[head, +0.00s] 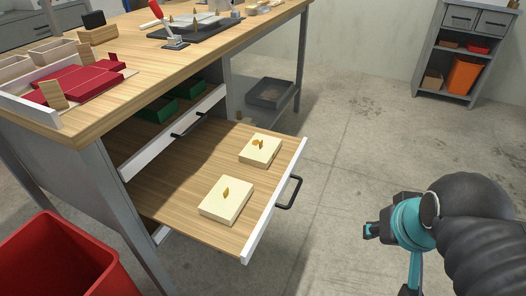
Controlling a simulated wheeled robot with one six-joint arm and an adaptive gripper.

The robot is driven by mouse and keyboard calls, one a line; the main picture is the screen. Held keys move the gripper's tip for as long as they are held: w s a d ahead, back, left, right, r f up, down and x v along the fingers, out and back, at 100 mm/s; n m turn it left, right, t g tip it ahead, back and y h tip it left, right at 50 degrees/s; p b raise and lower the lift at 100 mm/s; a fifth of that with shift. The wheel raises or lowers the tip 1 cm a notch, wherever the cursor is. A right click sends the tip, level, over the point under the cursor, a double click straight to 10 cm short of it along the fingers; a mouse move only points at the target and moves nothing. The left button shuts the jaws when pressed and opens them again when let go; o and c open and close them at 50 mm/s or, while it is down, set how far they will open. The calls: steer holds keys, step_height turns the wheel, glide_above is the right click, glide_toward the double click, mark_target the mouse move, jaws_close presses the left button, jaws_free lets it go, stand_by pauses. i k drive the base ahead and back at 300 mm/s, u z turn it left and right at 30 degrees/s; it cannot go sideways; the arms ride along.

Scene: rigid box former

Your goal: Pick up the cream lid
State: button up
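Two cream lids lie in the pulled-out drawer (165,190). Each is a flat cream block with a small golden-brown piece on top. The nearer cream lid (215,207) is toward the drawer's front left corner. The farther cream lid (268,157) is toward the back right, and the two are apart. Which one the task means I cannot tell. My gripper (371,230) seems to be the small dark end of my black and teal arm, right of the drawer and apart from both lids. Its fingers are not clear, and I see nothing held in it.
The drawer's white front has a dark handle (289,192). The wooden workbench (110,105) overhangs the drawer's back, with red pieces and tools on it. A red bin (62,262) stands at lower left. A grey cabinet (462,50) stands far right. The floor between is clear.

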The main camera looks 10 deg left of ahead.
mark_target(261, 150)
steer(key=z, duration=0.05)
steer(key=k, duration=1.15)
steer(key=u, duration=1.2)
steer(key=i, duration=1.25)
steer(key=z, duration=0.65)
steer(key=i, duration=0.35)
steer(key=z, duration=0.4)
